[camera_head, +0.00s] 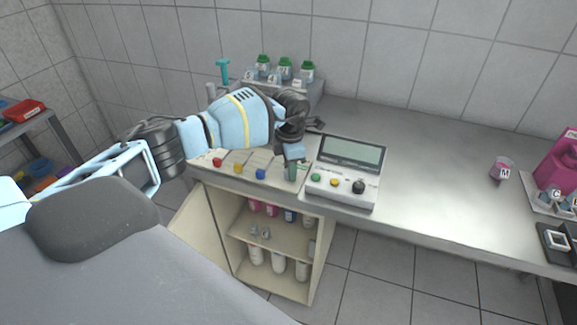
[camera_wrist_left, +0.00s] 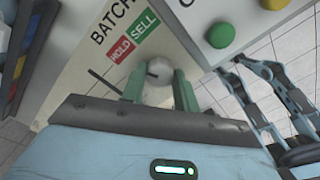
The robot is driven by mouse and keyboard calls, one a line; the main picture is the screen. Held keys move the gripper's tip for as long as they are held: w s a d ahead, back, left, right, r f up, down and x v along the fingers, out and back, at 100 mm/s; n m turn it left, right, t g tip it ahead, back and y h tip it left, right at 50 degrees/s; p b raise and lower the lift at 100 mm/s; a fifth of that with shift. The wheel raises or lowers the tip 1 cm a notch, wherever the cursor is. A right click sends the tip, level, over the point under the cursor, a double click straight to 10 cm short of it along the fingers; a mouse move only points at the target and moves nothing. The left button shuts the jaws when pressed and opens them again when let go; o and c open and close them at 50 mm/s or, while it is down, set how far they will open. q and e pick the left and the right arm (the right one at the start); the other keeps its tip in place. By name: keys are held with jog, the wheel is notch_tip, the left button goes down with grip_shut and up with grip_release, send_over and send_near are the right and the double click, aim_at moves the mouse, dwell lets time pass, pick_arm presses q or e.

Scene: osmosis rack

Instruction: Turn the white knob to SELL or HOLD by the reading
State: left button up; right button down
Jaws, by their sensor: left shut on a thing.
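The white knob (camera_wrist_left: 158,72) shows in the left wrist view, with a short dark mark on it. My left gripper (camera_wrist_left: 158,88) is shut on it, one green finger on each side. Beside the knob the panel (camera_wrist_left: 88,62) carries a red HOLD label (camera_wrist_left: 121,49), a green SELL label (camera_wrist_left: 144,27) and the word BATCH. Which label the mark points at is unclear. In the head view my left gripper (camera_head: 291,170) reaches down at the panel's right end and hides the knob. The meter's display (camera_head: 351,153) is grey-green; no reading is legible.
The meter has a green button (camera_head: 316,177), a yellow button (camera_head: 334,182) and a black knob (camera_head: 358,187), right of my gripper. Red, yellow and blue knobs (camera_head: 260,174) line the panel to the left. Green-capped bottles (camera_head: 285,70) stand behind.

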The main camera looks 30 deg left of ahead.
pick_arm(q)
jog(key=shift+n+p, duration=0.5)
jog(key=shift+n, duration=1.6)
pick_arm(e)
jog(key=shift+w+d+r, duration=0.15)
jog(key=shift+w+r, duration=0.4)
jog(key=shift+r, duration=0.2)
pick_arm(q)
jog(key=o, duration=1)
jog(key=shift+c, duration=0.2)
jog(key=shift+r, duration=3.95)
pick_arm(e)
jog(key=shift+w+r, duration=0.1)
pick_arm(q)
jog(key=shift+f, duration=0.1)
